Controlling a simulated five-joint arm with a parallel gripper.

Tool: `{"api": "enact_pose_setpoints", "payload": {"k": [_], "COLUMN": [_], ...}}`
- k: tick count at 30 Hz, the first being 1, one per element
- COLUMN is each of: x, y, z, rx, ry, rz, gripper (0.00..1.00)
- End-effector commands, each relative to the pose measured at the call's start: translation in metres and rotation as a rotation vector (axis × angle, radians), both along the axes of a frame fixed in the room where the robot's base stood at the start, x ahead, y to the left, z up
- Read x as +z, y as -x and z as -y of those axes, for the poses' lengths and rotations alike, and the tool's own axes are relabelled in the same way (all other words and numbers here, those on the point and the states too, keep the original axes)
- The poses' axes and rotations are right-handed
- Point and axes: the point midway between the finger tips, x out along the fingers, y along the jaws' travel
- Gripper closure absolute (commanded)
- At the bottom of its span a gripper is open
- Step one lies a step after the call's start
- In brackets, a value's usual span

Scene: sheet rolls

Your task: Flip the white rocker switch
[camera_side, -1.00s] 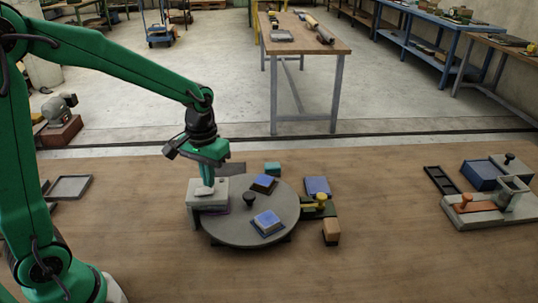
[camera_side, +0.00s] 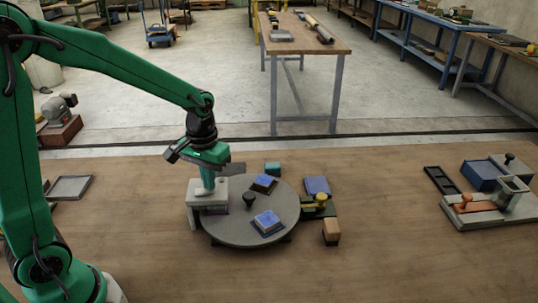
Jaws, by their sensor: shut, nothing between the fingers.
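The white rocker switch (camera_side: 202,194) sits on top of a light grey box (camera_side: 216,203) at the left edge of the round grey turntable. My gripper (camera_side: 207,186) is shut and empty, pointing down right at the rocker. Its fingertips look to be at or touching the rocker and hide part of it. I cannot tell from this view which way the rocker is tilted.
The round turntable (camera_side: 236,231) carries blue square pieces (camera_side: 267,222) and a dark knob (camera_side: 249,199). The wooden table front (camera_side: 390,260) is clear.

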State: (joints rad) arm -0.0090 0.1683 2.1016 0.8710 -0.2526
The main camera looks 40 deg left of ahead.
Motion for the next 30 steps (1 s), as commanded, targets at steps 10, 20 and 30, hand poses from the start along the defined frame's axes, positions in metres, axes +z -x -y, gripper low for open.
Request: {"api": "enact_pose_setpoints", "payload": {"k": [10,20,30], "x": [-0.004,0.0,0.019], "y": [0.001,0.0,0.0], "z": [0.0,0.0,0.0], "rx": [0.0,0.0,0.0], "ry": [0.0,0.0,0.0], "rz": [-0.002,0.0,0.001], "gripper": [1.0,1.0,1.0]}}
